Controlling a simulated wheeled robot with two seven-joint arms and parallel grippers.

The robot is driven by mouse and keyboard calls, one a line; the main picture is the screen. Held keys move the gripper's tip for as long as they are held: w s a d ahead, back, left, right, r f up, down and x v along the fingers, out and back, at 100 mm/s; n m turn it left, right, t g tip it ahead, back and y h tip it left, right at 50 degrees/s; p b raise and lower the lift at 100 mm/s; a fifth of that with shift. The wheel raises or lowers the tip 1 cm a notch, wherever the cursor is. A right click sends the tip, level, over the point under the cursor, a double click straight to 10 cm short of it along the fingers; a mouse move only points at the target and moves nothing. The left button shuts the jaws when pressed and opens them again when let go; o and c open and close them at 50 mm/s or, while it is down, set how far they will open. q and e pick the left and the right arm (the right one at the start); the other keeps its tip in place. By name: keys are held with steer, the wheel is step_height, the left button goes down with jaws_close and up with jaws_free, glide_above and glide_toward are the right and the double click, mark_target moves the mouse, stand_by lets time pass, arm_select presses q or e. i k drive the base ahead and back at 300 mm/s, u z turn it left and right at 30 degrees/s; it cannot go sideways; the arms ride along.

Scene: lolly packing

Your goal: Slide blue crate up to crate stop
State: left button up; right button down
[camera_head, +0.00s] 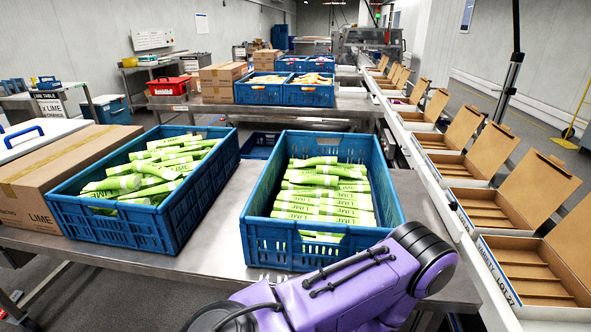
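Two blue crates stand on a steel table. The right blue crate (290,236) holds green-and-white LIME lollies, mostly lying crosswise in rows with a few at angles on top. The left blue crate (108,224) holds similar lollies in a looser heap. A gap of bare table lies between the crates, narrower toward the back. I cannot make out a crate stop. A purple arm of mine crosses the lower middle, in front of the right crate and over its near right corner. Neither gripper shows.
A cardboard LIME box (45,212) stands left of the left crate. A conveyor with open brown cartons (517,262) runs along the right. Bare steel table (215,255) shows between and in front of the crates. More blue crates (308,95) stand on a table behind.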

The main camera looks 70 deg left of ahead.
mark_target(283, 224)
steer(key=u, duration=2.2)
